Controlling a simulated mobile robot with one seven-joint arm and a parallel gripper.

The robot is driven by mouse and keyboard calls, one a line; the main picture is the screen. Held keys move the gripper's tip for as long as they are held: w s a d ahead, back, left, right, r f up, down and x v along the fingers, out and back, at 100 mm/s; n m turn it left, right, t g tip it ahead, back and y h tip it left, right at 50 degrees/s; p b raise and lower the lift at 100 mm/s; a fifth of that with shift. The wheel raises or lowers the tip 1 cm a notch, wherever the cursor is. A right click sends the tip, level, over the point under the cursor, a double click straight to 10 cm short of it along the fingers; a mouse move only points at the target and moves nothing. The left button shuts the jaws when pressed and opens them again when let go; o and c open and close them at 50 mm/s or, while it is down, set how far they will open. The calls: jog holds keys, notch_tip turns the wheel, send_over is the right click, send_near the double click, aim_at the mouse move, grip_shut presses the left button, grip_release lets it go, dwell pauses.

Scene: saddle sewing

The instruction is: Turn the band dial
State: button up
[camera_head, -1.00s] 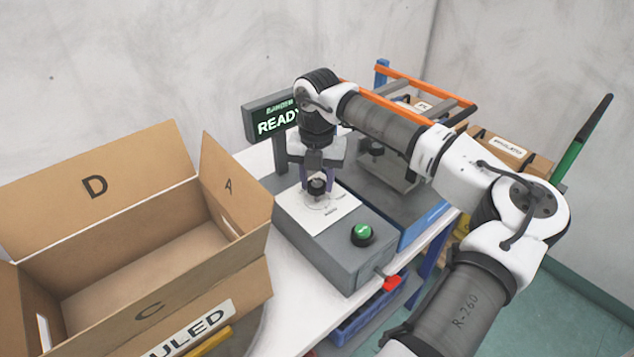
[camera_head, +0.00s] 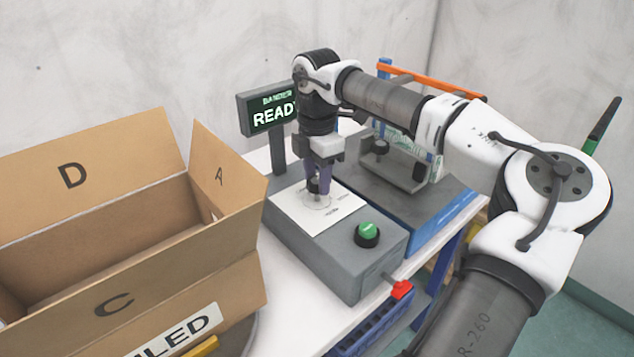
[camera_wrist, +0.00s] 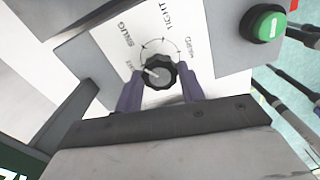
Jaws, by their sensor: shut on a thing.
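The band dial (camera_wrist: 160,72) is a black scalloped knob with a pale pointer line, set on a white plate (camera_wrist: 205,45) with printed marks including SNUG, TIGHT and HARD. In the wrist view its pointer points left, toward a mark partly hidden by a finger. In the head view the dial is mostly hidden behind my gripper (camera_head: 318,186). My gripper points down over the dial, and its purple fingers (camera_wrist: 160,92) are on either side of the knob, shut on it. The plate lies on a grey control box (camera_head: 350,262).
A green button (camera_head: 368,231) sits on the box's near right, with a red-tipped lever (camera_head: 401,289) at its side. A screen (camera_head: 268,110) reading READY stands behind. An open cardboard box (camera_head: 130,241) fills the left. A grey fixture (camera_head: 405,170) stands at the right.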

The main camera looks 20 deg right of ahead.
aim_at(317, 180)
jog(key=shift+m+b, duration=0.35)
jog(key=shift+m, duration=0.25)
jog(key=o, duration=1)
jog(key=shift+r, duration=0.1)
notch_tip(317, 180, up, 14)
jog(key=shift+f, duration=0.15)
